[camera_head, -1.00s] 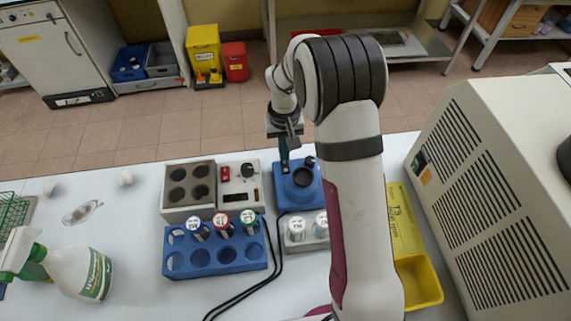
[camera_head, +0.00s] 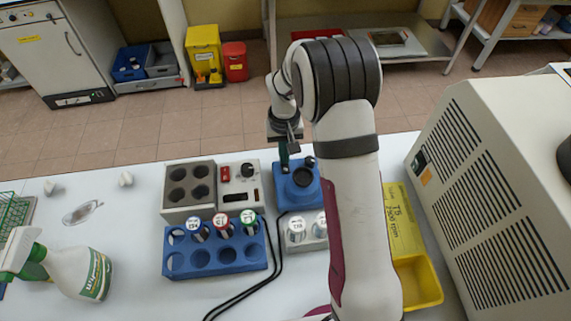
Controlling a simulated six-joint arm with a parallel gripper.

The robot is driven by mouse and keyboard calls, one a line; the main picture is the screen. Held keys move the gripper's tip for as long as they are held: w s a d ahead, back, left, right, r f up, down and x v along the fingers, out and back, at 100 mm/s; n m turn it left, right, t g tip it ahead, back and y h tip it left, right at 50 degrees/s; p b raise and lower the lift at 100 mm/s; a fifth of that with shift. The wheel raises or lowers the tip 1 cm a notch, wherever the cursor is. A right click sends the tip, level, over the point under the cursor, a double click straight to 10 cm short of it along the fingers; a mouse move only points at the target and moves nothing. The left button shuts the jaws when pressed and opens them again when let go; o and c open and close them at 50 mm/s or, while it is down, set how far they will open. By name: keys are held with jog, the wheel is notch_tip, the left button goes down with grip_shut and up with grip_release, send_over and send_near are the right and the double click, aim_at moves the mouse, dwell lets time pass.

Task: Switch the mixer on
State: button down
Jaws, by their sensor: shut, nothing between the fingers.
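The mixer is most likely the blue device (camera_head: 314,195) at the centre of the bench, with a dark round cup on top and a small black knob (camera_head: 310,162) at its back. My gripper (camera_head: 284,167) points down at the back left of this device, left of the black knob. Its fingers are shut with nothing between them. The arm hides the right side of the device. I cannot tell whether the fingertips touch it.
Left of it is a grey block (camera_head: 188,213) with wells, joined by a control panel (camera_head: 240,199) with a red switch. A blue rack (camera_head: 215,274) with capped vials stands in front. A spray bottle (camera_head: 82,273) is at left, a yellow tray (camera_head: 432,287) and large machine (camera_head: 500,190) at right.

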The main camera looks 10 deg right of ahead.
jog(key=shift+r, duration=3.45)
jog(key=s+r+m+y, duration=0.1)
jog(key=s+r+m, duration=0.1)
jog(key=s+r, duration=0.45)
jog(key=s+r+m, duration=0.1)
jog(key=s+r, duration=0.3)
jog(key=s, duration=0.6)
jog(key=s+m, duration=0.2)
jog(key=s, duration=1.2)
jog(key=shift+a+f+m+y, duration=0.15)
jog(key=shift+f+m+y, duration=0.15)
jog(key=shift+f+y, duration=0.1)
